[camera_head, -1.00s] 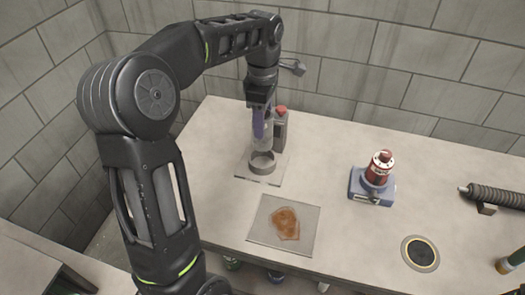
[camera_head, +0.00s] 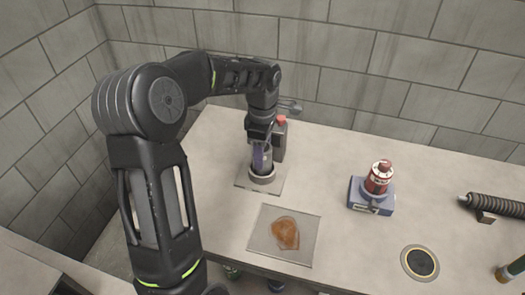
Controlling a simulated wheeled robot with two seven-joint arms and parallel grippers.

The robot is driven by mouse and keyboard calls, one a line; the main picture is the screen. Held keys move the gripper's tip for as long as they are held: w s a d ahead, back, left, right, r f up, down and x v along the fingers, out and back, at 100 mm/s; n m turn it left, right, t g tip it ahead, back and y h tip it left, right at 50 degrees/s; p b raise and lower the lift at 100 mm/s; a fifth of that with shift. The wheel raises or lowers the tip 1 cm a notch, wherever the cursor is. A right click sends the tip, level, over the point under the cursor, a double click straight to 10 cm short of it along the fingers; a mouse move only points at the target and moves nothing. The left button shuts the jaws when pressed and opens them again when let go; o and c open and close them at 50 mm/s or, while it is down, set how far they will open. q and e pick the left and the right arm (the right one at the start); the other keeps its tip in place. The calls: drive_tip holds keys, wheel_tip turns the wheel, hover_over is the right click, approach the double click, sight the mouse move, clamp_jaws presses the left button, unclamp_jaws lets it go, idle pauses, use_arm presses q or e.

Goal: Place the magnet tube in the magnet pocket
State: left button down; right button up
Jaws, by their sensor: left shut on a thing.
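My left gripper (camera_head: 260,150) points down over a grey plate and is shut on a grey tube (camera_head: 266,161), taken to be the magnet tube. The tube is upright, and its lower end is in or directly over the round grey ring-shaped pocket (camera_head: 262,179) on the plate (camera_head: 246,184). The pocket's rim hides the tube's bottom, so I cannot tell whether it touches the floor. Purple finger parts cover some of the tube. My right gripper is out of view.
A dark red-topped block (camera_head: 280,140) stands right behind the pocket. A flat tray with an orange-brown piece (camera_head: 286,232) lies in front. A red device on a blue base (camera_head: 377,181), a black round disc (camera_head: 420,262) and a coiled hose (camera_head: 495,203) are further right. A wall closes the back.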

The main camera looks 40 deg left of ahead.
use_arm(q)
drive_tip(key=shift+f, duration=0.1)
drive_tip(key=c, duration=0.6)
unclamp_jaws()
wheel_tip(320, 180, up, 12)
drive_tip(key=shift+r, duration=0.15)
idle(0.6)
